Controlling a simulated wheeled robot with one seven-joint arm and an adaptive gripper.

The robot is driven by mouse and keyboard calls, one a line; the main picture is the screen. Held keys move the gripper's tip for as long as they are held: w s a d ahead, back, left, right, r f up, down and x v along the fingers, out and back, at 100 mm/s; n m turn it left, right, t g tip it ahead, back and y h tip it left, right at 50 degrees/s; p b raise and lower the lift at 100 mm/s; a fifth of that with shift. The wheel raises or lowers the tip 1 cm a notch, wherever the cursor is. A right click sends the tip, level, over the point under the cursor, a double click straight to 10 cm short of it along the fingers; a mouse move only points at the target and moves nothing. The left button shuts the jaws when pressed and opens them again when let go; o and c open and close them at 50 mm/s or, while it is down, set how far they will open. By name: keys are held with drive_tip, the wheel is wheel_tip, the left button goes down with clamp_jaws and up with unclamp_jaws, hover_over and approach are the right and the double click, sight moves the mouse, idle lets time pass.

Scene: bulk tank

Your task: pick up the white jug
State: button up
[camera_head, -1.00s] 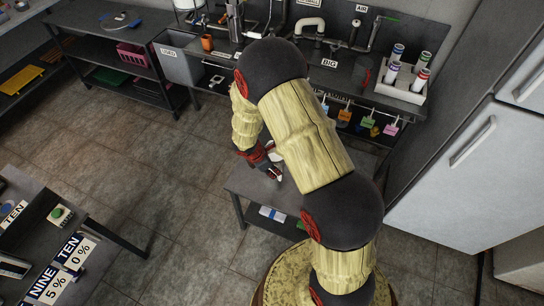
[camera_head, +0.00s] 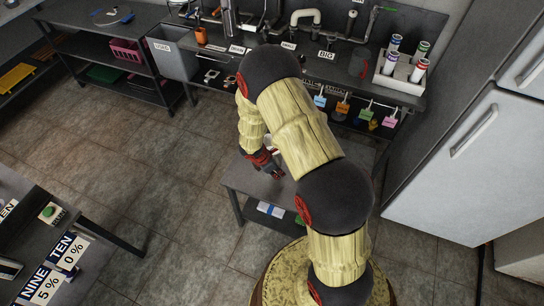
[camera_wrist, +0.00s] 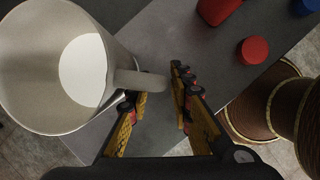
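The white jug (camera_wrist: 35,75) stands at the upper left of the wrist view, seen from above into its open mouth. Its handle (camera_wrist: 140,80) points right, toward my fingertips. My gripper (camera_wrist: 158,98) is open, with one yellow-and-black finger on each side, and the handle's outer end lies at the gap between the tips. I cannot tell whether a finger touches it. In the head view my gripper (camera_head: 265,162) is over the small grey table (camera_head: 236,182), and my arm hides most of the jug there.
On the small table are a red container (camera_wrist: 215,10) and a red round cap (camera_wrist: 253,50), right of my gripper. A blue cap (camera_wrist: 304,6) is at the corner. The sink bench (camera_head: 325,68) stands behind, and a large fridge (camera_head: 460,170) at right.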

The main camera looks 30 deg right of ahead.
drive_tip(key=shift+c, duration=1.1)
clamp_jaws()
